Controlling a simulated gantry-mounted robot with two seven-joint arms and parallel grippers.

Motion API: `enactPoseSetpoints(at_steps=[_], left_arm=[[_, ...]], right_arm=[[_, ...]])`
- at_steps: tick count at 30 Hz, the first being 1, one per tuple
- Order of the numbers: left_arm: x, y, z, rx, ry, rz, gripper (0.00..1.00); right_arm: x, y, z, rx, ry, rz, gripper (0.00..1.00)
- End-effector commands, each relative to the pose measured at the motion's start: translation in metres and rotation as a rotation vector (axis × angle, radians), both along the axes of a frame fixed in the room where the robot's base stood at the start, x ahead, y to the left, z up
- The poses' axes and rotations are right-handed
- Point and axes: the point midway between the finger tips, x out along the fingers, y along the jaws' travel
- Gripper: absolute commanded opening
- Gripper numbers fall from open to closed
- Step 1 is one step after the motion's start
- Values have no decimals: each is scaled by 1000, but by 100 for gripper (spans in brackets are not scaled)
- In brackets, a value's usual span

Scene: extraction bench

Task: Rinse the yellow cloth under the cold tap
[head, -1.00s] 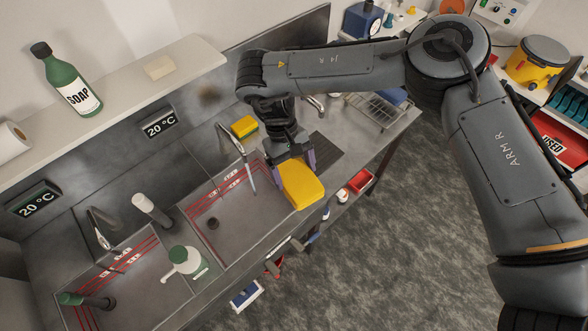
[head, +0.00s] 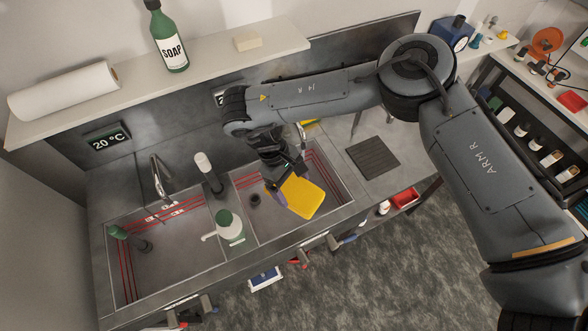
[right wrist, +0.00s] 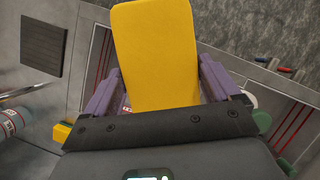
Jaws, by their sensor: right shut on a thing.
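My right gripper (head: 281,188) is shut on the yellow cloth (head: 303,198), a flat rounded pad. It holds the cloth over the right sink basin (head: 268,230); the height above the floor is hard to judge. In the right wrist view the cloth (right wrist: 155,55) stands out between the two purple fingers. The right basin's tap is mostly hidden behind my right arm in the head view. A chrome tap (head: 157,180) stands over the left basin (head: 160,262). A display (head: 108,138) above it reads 20 °C. My left gripper is not in view.
A white bottle with a green top (head: 229,228) stands by the divider between the basins. A soap bottle (head: 168,40) and paper roll (head: 65,90) are on the shelf. A dark ribbed mat (head: 373,157) lies right of the right basin. A yellow thing (head: 309,122) peeks out behind my arm.

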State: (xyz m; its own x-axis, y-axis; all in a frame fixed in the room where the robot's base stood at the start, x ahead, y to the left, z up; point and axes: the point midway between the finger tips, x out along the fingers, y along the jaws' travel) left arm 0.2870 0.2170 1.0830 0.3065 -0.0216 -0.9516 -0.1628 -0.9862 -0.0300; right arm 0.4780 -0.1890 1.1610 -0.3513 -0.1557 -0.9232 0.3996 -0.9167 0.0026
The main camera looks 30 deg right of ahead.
Motion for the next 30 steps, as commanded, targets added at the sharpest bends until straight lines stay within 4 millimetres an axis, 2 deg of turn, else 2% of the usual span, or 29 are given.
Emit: enactPoseSetpoints(at_steps=[1,5,11,15,21,25,30], left_arm=[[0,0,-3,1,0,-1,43],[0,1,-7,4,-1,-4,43],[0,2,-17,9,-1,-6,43],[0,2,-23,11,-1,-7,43],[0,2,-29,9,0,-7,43],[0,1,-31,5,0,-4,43],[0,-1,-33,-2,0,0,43]], right_arm=[[-5,6,-14,-1,4,88,56],[-14,19,-48,1,7,375,56],[-23,28,-105,1,8,972,56],[-22,15,-134,2,5,1355,56],[-19,-19,-158,6,1,1733,56],[-19,-40,-167,10,1,1886,56],[-18,-57,-172,6,3,2000,56]])
